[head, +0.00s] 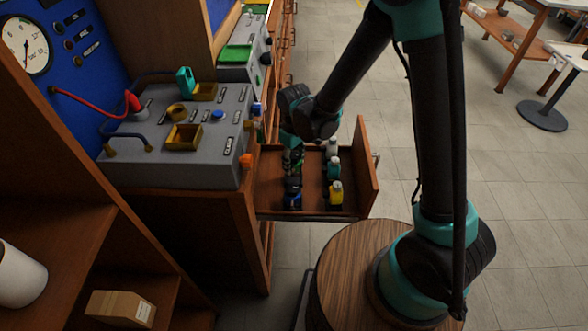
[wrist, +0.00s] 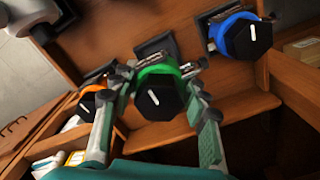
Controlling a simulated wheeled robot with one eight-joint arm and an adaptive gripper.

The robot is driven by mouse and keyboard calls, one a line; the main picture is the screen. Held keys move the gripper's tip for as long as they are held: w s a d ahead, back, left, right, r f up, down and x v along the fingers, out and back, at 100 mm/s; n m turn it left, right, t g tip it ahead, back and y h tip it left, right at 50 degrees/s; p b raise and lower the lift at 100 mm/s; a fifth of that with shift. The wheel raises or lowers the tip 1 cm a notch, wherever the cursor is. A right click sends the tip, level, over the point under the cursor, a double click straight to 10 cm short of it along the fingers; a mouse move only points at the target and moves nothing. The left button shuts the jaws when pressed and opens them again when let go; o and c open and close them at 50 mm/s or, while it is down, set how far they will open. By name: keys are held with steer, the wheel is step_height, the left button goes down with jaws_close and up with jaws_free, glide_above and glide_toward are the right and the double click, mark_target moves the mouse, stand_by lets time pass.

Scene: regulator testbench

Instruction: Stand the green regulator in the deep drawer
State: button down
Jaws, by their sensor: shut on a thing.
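The green regulator (wrist: 160,72) has a green ring and a black hexagonal knob with a white line. In the wrist view it sits between the two fingers of my gripper (wrist: 152,103), which are shut on it. A dark square plate shows behind it; I cannot tell whether they touch. The wooden drawer is pulled out from the bench and holds several small regulators.
A blue regulator (wrist: 240,38) is close on the right and an orange one (wrist: 92,104) close on the left. The grey test console (head: 215,150) is left of the drawer.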

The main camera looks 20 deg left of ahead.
mark_target(294, 169)
steer(key=shift+f, duration=1.85)
steer(key=shift+f, duration=0.1)
steer(key=c, duration=0.8)
jaws_free()
step_height(294, 169, up, 12)
steer(key=shift+r, duration=0.15)
steer(key=d+r+m+t, duration=0.3)
steer(key=d+m, duration=0.6)
steer(key=d, duration=2)
steer(key=s+d+m, duration=0.1)
steer(key=d, duration=0.1)
steer(key=s+d+f+m, duration=0.1)
steer(key=s+d, duration=0.1)
steer(key=d, duration=0.1)
steer(key=s+d+m+t, duration=0.1)
steer(key=d+m, duration=0.1)
steer(key=shift+s+d+f, duration=0.2)
steer(key=shift+d+f, duration=0.05)
steer(key=shift+d, duration=0.15)
